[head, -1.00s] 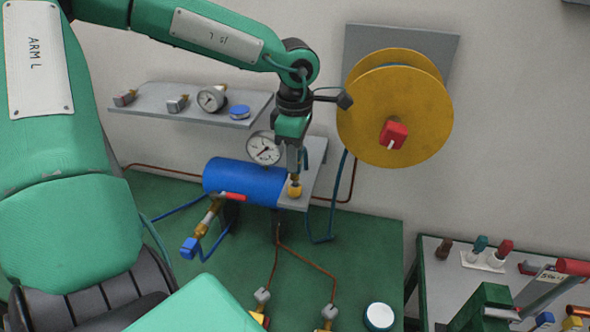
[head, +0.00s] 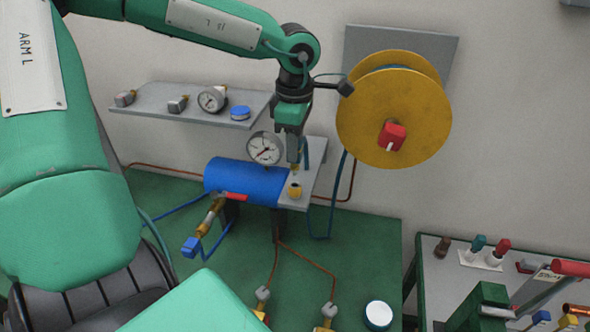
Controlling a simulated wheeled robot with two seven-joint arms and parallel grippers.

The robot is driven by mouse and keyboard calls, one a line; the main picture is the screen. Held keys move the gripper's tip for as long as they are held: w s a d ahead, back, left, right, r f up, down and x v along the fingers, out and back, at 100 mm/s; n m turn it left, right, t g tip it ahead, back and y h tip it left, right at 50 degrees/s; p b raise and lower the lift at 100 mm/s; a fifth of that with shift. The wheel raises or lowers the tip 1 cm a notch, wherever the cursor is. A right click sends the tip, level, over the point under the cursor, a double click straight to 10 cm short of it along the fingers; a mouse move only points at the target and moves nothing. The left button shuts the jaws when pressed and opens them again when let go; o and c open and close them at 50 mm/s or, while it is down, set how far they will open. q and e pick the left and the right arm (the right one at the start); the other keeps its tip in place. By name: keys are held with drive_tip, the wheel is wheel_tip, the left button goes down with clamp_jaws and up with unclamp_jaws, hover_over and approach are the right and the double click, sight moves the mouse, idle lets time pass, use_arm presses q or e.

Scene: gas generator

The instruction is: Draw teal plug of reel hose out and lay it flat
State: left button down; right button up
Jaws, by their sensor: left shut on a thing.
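The brass socket (head: 295,189) stands upright on the grey bracket at the right end of the blue tank, its dark top opening showing. My left gripper (head: 294,158) is shut just above it, pointing down. The teal plug is mostly hidden in the jaws; only a small tip shows below them, apart from the socket. The blue hose (head: 332,205) hangs from the yellow reel (head: 415,115), loops low and rises behind the gripper. My right gripper is not in view.
The blue tank (head: 240,181) has a pressure gauge (head: 264,148) behind it. A shelf (head: 150,103) with fittings is on the wall. The green bench (head: 355,260) has free room right of the tank; a white-topped round part (head: 378,315) stands near its front. A second, cluttered table (head: 440,285) is at right.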

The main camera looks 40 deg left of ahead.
use_arm(q)
drive_tip(key=shift+r, duration=0.15)
drive_tip(key=shift+r+p, duration=0.7)
drive_tip(key=shift+r, duration=0.75)
